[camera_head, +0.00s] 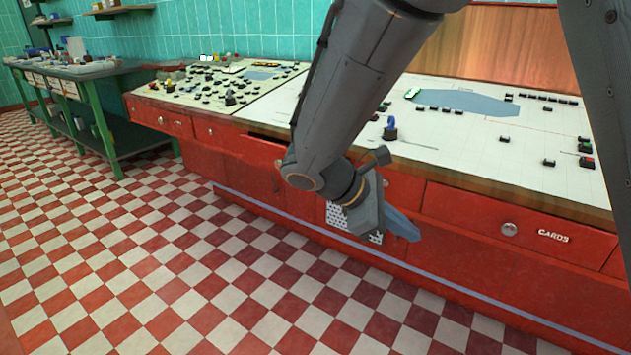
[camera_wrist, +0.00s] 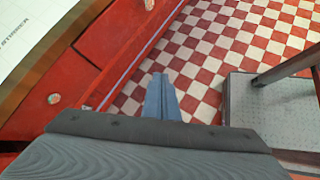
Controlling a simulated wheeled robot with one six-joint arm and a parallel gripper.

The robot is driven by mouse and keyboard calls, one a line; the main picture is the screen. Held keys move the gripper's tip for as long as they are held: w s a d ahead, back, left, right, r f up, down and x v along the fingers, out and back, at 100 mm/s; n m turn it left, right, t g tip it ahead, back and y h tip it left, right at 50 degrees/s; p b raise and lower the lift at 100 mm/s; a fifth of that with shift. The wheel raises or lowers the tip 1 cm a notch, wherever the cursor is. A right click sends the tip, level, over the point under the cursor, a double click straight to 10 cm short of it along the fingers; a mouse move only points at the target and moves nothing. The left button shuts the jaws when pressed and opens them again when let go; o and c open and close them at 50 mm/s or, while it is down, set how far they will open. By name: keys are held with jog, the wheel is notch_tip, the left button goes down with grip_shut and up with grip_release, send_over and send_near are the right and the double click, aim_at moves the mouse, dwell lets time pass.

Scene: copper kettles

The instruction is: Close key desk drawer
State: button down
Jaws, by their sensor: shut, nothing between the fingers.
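The red desk (camera_head: 465,245) has a row of red drawers under its white top. A dark gap (camera_head: 265,136) shows under the top's edge just left of my arm, where a drawer seems to stand out; my arm hides part of it. I cannot read a key label anywhere. My gripper (camera_head: 408,227) is shut and empty, in front of the desk and left of the drawer marked CARDS (camera_head: 556,236). In the wrist view the blue fingers (camera_wrist: 161,90) are together over the floor, apart from the red front with a round knob (camera_wrist: 54,98).
Small dark pieces and a blue shape (camera_head: 465,102) lie on the desk top. A green-legged workbench (camera_head: 105,140) stands at the far left. The checkered floor (camera_head: 150,265) before the desk is clear.

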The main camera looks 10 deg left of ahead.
jog(key=w+a+f+n+t+y, duration=0.1)
jog(key=w+a+n+t, duration=0.3)
jog(key=a, duration=0.6)
jog(key=w+a+f+n+t+y, duration=0.1)
jog(key=w+a+f+n+t, duration=0.15)
jog(key=a+n+t, duration=0.45)
jog(key=w+a+f+n+t+y, duration=0.1)
jog(key=w+a+n+t, duration=0.2)
jog(key=a, duration=0.9)
jog(key=w+d, duration=0.2)
jog(key=w, duration=0.4)
jog(key=w+d+g+b, duration=0.1)
jog(key=w+d, duration=0.2)
jog(key=w, duration=0.4)
jog(key=shift+w+d+r, duration=0.15)
jog(key=shift+d+r, duration=0.05)
jog(key=shift+d, duration=0.1)
jog(key=shift+w, duration=0.1)
jog(key=w, duration=0.1)
jog(key=w+d+b, duration=0.1)
jog(key=w, duration=0.1)
jog(key=shift+w+d+h, duration=0.2)
jog(key=shift+d+h, duration=0.1)
jog(key=shift+w+r, duration=0.1)
jog(key=shift+w, duration=0.15)
jog(key=shift+d, duration=0.1)
jog(key=shift+w+r, duration=0.1)
